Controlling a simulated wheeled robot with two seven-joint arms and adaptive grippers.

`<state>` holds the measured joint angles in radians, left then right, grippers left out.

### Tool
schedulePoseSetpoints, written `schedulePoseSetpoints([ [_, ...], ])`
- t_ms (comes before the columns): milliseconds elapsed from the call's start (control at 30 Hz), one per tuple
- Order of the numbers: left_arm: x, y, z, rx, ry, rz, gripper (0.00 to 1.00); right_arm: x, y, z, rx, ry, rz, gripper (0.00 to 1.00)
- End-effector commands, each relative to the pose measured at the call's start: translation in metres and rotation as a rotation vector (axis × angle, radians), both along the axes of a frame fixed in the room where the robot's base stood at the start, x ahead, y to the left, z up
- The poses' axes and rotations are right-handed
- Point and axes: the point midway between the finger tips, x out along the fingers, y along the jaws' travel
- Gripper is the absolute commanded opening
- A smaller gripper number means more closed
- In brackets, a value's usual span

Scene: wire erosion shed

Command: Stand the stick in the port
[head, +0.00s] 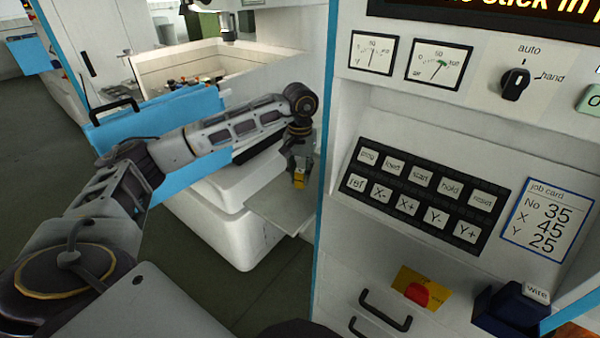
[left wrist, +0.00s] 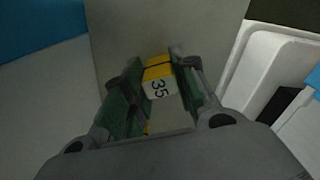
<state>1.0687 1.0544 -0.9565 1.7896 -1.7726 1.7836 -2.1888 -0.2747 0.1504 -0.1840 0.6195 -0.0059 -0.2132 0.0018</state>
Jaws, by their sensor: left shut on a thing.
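The stick (head: 299,181) shows as a small yellow piece at the tip of my left gripper (head: 298,172), left of the control cabinet. In the left wrist view the stick (left wrist: 158,88) is yellow and white with the number 35 on it. It lies between the two fingers of my left gripper (left wrist: 158,68), which is shut on it. A pale grey plate (head: 275,208) is below the gripper; whether the stick touches it I cannot tell. I cannot make out a port in either view. My right gripper is not in view.
The control cabinet has a black keypad (head: 424,192), a rotary knob (head: 514,84) and a job card (head: 546,222) reading No 35, X 45, Y 25. A blue box (head: 510,310) and drawer handles are lower right. A white machine tank (head: 200,65) stands behind my arm.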

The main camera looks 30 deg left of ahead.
Motion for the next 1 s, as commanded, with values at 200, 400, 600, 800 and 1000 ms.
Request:
schedulePoseSetpoints([
  [200, 0.0, 0.0, -0.001, 0.0, 0.0, 0.0, 0.05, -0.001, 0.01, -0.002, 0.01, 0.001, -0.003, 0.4],
  [400, 0.0, 0.0, -0.003, 0.0, 0.0, 0.0, 0.39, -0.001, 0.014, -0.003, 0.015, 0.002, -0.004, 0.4],
  [600, 0.0, 0.0, -0.002, 0.0, 0.0, 0.0, 0.49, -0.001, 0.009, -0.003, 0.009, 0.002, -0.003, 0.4],
  [800, 0.0, 0.0, -0.002, 0.0, 0.0, 0.0, 0.49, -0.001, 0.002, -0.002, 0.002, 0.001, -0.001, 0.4],
  [1000, 0.0, 0.0, 0.001, 0.0, -0.001, 0.0, 0.49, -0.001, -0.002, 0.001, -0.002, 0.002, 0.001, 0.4],
])
